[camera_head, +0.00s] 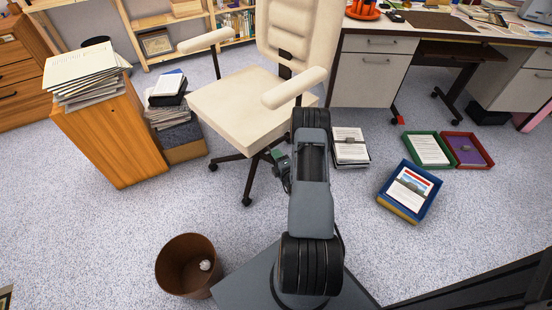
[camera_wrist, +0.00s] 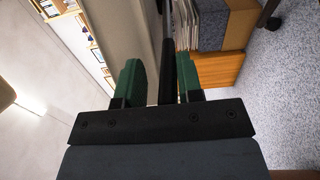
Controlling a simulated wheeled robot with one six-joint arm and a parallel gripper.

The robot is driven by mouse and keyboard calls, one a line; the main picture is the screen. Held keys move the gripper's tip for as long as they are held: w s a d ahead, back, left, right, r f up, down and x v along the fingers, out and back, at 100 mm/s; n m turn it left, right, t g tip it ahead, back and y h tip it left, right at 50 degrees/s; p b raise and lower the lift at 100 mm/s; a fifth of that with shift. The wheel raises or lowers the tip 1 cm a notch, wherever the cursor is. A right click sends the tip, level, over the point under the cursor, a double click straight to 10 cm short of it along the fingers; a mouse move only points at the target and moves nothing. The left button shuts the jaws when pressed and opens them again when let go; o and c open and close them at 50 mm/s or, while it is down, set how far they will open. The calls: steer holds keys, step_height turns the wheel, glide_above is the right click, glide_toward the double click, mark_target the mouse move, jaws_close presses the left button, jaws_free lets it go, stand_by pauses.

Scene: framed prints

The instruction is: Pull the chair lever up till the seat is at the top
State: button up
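The cream office chair (camera_head: 240,108) stands in the middle of the head view, with its seat, armrests and dark star base showing. My gripper (camera_head: 281,165) is low beside the front right of the seat, near the chair base. In the wrist view my gripper (camera_wrist: 158,62) has its two green fingers spread apart. A thin dark rod (camera_wrist: 168,35), which looks like the chair lever, runs between them, closer to the right finger. I cannot tell whether it touches that finger. The lever is not clear in the head view.
A wooden cabinet (camera_head: 110,140) with stacked papers stands left of the chair. A brown waste bin (camera_head: 185,262) is at the front. A desk (camera_head: 372,75) is behind on the right.

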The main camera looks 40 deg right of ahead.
steer(key=shift+o, duration=1.3)
steer(key=shift+s, duration=0.1)
steer(key=s+a+p, duration=0.2)
steer(key=s, duration=1.1)
steer(key=shift+s, duration=0.25)
